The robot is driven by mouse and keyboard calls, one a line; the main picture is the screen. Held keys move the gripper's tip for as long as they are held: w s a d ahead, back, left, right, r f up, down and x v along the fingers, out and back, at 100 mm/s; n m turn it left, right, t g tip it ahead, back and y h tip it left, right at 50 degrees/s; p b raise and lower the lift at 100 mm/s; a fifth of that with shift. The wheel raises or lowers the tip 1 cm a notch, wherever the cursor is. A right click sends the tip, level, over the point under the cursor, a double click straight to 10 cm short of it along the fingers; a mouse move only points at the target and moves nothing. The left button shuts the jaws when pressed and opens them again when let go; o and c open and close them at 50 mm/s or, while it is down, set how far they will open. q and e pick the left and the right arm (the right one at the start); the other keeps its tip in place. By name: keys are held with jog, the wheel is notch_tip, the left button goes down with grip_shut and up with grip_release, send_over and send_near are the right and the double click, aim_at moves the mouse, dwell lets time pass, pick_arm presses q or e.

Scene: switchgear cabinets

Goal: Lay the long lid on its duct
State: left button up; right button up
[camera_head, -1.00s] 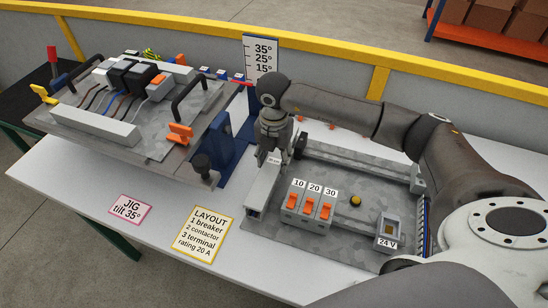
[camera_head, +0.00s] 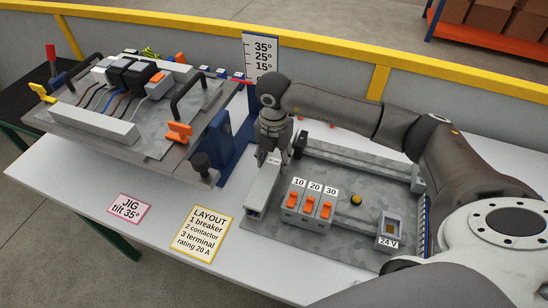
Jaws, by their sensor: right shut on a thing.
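My right gripper (camera_head: 270,158) points down and is shut on a long, narrow light-grey piece (camera_head: 261,190), which looks like the long lid. The piece lies along the left edge of the flat grey panel (camera_head: 340,222). The fingers hide its far end, and I cannot tell whether it rests on a duct or is just above one. Another long pale-grey duct-like box (camera_head: 95,125) lies along the front of the tilted jig plate. A slotted duct (camera_head: 422,215) runs along the panel's right edge, partly hidden by my right arm. My left gripper is not in view.
The jig (camera_head: 168,148) with dark handles and wired devices stands to the left. A yellow-railed wall (camera_head: 330,58) runs behind. The front table is clear except labels.

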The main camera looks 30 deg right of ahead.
jog(key=o, duration=1.1)
notch_tip(320, 180, up, 12)
jog(key=shift+s+r, duration=0.1)
jog(key=shift+a, duration=0.1)
dwell(0.4)
